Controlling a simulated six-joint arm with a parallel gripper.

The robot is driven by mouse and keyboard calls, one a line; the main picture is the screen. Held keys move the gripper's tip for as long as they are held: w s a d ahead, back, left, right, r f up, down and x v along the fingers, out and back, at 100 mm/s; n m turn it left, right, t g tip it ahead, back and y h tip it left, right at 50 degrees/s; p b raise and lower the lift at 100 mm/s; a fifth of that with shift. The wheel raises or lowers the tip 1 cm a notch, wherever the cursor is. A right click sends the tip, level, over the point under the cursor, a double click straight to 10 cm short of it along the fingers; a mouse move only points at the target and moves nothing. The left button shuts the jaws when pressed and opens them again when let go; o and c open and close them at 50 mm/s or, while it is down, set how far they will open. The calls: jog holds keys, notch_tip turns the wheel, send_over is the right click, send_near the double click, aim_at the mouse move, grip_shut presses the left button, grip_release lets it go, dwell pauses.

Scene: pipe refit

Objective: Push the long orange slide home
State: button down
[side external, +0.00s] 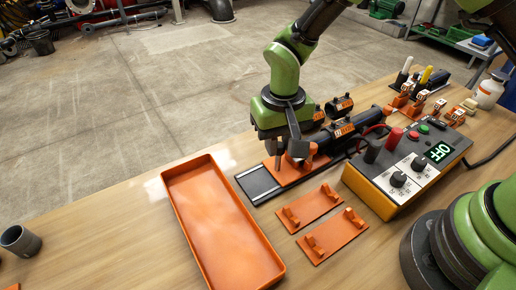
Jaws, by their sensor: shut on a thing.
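A long orange slide (318,162) sits on a dark rail-like base (257,184) near the middle of the table. The near end of the base is bare. My gripper (285,152) points down at the slide from above and is shut on an upright orange part of it. The fingers hide part of that orange part. A black pipe assembly (336,132) lies beyond the slide, in line with the base. I cannot tell how much gap lies between slide and pipe.
An empty orange tray (166,178) lies left of the base. Two small orange cradles (311,208) (333,237) lie in front. A control box (384,205) with knobs and an OFF display stands right. Tagged orange clamps (399,101) stand behind it. A grey cup (20,241) stands far left.

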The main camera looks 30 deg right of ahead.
jog(key=shift+d, duration=0.95)
jog(key=c, duration=0.9)
grip_release()
jog(key=shift+c, duration=0.2)
jog(key=shift+r, duration=0.1)
notch_tip(320, 180, up, 10)
